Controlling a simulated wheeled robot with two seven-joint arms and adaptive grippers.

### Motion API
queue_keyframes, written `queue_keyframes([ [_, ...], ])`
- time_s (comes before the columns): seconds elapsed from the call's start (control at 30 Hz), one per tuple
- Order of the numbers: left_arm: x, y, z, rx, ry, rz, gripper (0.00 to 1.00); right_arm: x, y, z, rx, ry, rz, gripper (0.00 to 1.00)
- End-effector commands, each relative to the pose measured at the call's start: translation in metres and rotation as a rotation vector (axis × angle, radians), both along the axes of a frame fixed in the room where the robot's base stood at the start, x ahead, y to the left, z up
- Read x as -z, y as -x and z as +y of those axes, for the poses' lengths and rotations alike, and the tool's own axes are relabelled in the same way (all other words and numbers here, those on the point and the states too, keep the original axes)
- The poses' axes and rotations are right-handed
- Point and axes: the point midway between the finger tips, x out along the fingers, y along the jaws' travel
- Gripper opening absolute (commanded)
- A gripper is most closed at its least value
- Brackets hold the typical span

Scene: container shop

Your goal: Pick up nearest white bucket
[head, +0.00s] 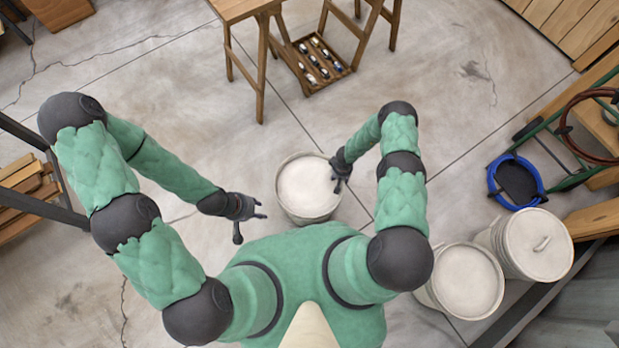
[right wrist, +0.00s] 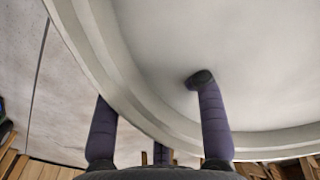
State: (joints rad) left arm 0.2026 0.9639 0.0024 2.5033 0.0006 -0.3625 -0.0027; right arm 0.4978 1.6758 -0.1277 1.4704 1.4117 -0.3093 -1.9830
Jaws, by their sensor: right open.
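The nearest white bucket (head: 303,186) stands upright on the floor in front of my body in the head view. Its pale top and rim fill much of the right wrist view (right wrist: 150,60). My right gripper (head: 340,184) is open at the bucket's right rim. In the right wrist view, one finger of the right gripper (right wrist: 160,115) reaches over the pale top and the others are outside the rim. I cannot tell whether they touch. My left gripper (head: 251,228) is open and empty, left of the bucket and apart from it.
Two more white buckets, one open-looking (head: 468,282) and one lidded (head: 538,243), stand at the right. A blue hose coil (head: 516,181) is behind them. A wooden stand (head: 258,55) and a crate of small items (head: 321,62) are ahead. Floor at left is mostly clear.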

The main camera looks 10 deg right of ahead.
Motion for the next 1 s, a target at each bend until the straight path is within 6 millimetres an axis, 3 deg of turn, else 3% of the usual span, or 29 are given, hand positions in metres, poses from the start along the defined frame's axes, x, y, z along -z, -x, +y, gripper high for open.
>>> queue_keyframes([
  [0.07, 0.0, 0.0, 0.0, 0.0, 0.0, 0.0, 0.4, 0.0, 0.0, 0.0, 0.0, 0.0, 0.0, 0.35],
  [0.2, 0.0, 0.0, 0.0, 0.0, 0.0, 0.0, 0.4, 0.0, 0.0, 0.0, 0.0, 0.0, 0.0, 0.0],
  [0.67, -0.002, 0.0, 0.0, 0.0, 0.0, 0.0, 0.4, -0.005, -0.001, -0.001, 0.002, 0.002, -0.001, 0.0],
  [1.0, -0.021, 0.0, 0.0, 0.0, 0.0, 0.0, 0.4, -0.055, -0.002, -0.001, 0.002, 0.003, -0.002, 0.0],
])
